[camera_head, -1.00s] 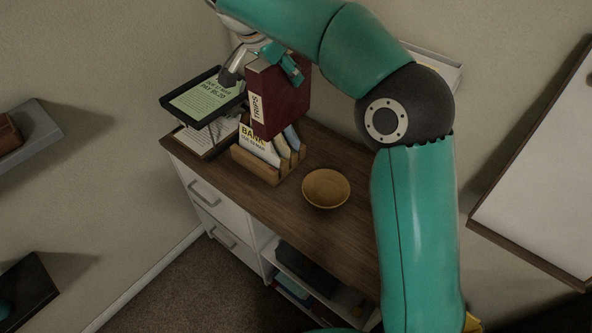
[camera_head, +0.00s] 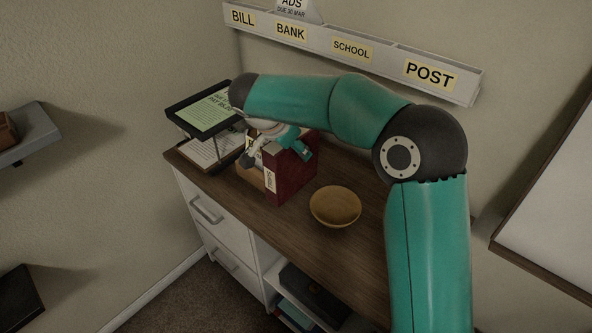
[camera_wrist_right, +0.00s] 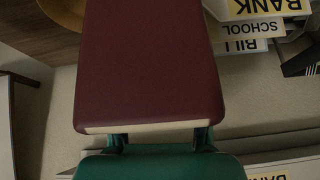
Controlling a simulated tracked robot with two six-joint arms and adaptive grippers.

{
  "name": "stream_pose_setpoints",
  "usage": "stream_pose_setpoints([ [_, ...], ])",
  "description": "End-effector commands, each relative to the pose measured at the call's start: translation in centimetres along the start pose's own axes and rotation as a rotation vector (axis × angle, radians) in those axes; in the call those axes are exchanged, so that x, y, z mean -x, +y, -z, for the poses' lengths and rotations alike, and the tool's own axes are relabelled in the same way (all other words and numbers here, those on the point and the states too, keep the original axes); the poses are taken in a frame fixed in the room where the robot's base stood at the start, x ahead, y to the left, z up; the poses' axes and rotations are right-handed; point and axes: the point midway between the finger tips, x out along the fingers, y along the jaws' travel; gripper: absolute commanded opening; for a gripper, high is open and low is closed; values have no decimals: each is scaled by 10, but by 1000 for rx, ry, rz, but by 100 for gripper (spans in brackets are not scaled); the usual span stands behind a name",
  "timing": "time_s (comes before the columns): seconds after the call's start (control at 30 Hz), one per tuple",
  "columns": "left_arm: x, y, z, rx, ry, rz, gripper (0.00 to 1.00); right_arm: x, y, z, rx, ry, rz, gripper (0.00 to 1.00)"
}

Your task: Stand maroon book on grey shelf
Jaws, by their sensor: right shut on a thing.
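My left gripper is not in view.
A wooden bowl (camera_head: 335,206) stands right of the book on the desk (camera_head: 330,265). A black tray with a green sheet (camera_head: 205,108) is behind left. A labelled wall rack (camera_head: 350,50) hangs above. A white board (camera_head: 555,200) is at the right.

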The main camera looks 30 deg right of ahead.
Motion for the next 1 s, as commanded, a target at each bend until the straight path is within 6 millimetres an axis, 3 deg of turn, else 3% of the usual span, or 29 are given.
stream_pose_setpoints([
  [0.6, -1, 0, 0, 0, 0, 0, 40, -55, 3, -35, 1, 0, 2, 0],
  [0.83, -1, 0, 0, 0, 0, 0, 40, -58, 3, -37, 0, 0, 4, 0],
  [0.87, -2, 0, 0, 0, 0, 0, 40, -58, 3, -38, 1, -1, 2, 50],
  [1.0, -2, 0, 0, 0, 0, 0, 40, -58, 3, -38, 2, -1, 2, 73],
])
